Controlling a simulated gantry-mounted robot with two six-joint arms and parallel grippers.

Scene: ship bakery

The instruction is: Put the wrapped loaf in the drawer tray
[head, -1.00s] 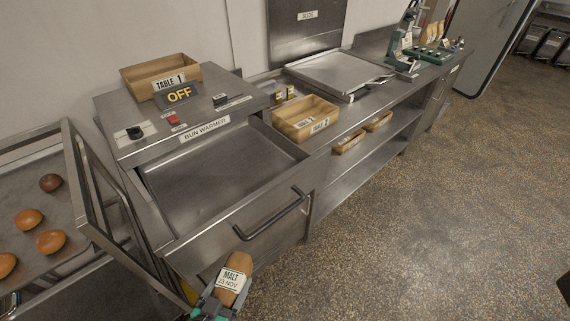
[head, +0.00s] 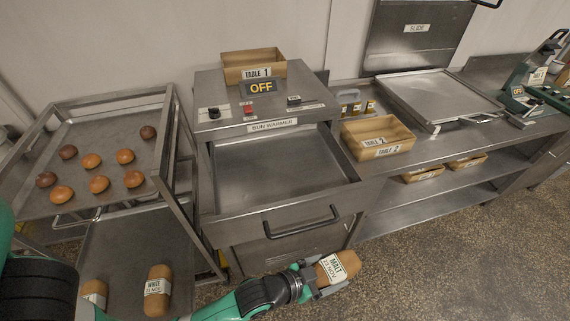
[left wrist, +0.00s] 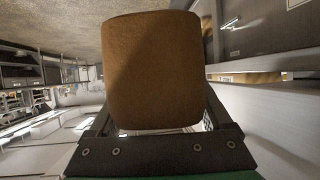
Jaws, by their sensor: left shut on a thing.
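The wrapped loaf (head: 336,267), brown with a white label reading MALT 23 NOV, is held by my left gripper (head: 322,276) in the head view. The gripper is shut on it, in front of and below the drawer handle. The loaf (left wrist: 152,70) fills the middle of the left wrist view between the fingers. The drawer tray (head: 285,200) of the bun warmer (head: 262,97) is pulled open and looks empty. The loaf is outside the drawer, apart from its front. My right gripper is not in view.
A rack (head: 170,130) with several buns stands left; its lower shelf holds a WHITE loaf (head: 157,290) and another loaf (head: 95,292). The black drawer handle (head: 301,222) juts forward. A wooden box labelled TABLE 2 (head: 377,140) sits right of the drawer. Floor at right is clear.

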